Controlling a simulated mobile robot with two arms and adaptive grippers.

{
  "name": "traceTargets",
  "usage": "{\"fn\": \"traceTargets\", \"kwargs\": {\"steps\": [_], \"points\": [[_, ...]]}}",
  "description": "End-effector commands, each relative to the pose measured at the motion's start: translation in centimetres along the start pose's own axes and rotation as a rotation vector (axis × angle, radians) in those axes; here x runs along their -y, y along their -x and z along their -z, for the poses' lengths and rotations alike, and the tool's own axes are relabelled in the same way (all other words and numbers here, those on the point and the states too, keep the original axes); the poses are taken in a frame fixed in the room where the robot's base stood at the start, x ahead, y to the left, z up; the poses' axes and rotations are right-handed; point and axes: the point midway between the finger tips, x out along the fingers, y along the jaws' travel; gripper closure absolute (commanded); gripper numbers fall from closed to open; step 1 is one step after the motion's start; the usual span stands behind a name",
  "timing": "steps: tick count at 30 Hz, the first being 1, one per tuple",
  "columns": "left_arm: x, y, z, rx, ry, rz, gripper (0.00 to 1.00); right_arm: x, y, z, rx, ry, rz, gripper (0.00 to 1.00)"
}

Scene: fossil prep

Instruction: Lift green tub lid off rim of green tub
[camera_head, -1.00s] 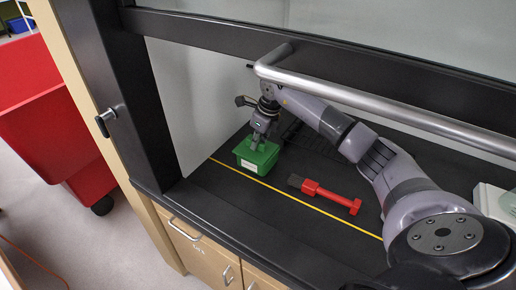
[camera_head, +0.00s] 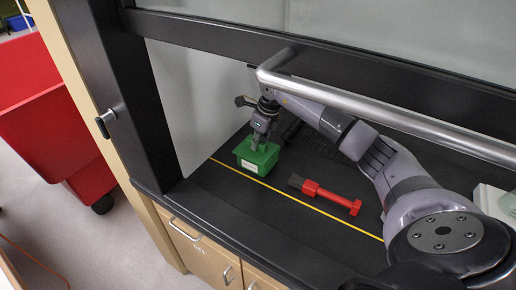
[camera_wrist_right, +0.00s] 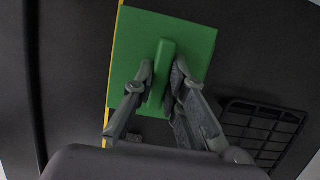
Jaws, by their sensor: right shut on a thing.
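The green tub (camera_head: 254,167) stands on the dark work surface inside the hood, with a white label on its front. The green tub lid (camera_head: 265,151) lies on or very close over its rim; I cannot tell if there is a gap. In the right wrist view the lid (camera_wrist_right: 192,38) is a flat green square with a raised bar handle (camera_wrist_right: 162,75). My right gripper (camera_head: 258,143) is above the lid, its fingers (camera_wrist_right: 163,90) shut on the handle from both sides. The tub is hidden under the lid in that view. My left gripper is not in view.
A red brush with a dark end (camera_head: 328,195) lies right of the tub. A yellow line (camera_head: 290,195) runs along the surface. A black grille (camera_wrist_right: 262,128) lies beside the tub. The hood's metal bar (camera_head: 390,110) crosses above my arm. A red bin (camera_head: 50,120) stands outside, left.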

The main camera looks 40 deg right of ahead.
Motion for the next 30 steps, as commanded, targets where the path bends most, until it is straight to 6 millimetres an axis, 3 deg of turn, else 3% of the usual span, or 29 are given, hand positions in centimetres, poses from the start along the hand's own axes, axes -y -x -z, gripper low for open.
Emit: {"fn": "traceTargets", "kwargs": {"steps": [5, 24, 30], "points": [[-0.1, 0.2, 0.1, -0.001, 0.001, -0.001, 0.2, -0.1, -0.2, 0.4, -0.017, 0.001, -0.002, 1.0], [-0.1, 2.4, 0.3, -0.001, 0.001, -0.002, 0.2, 0.0, 3.4, -0.8, -0.003, 0.001, 0.001, 1.0], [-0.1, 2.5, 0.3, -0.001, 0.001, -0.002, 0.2, 0.0, 3.7, -0.9, -0.003, 0.001, 0.002, 1.0]]}}
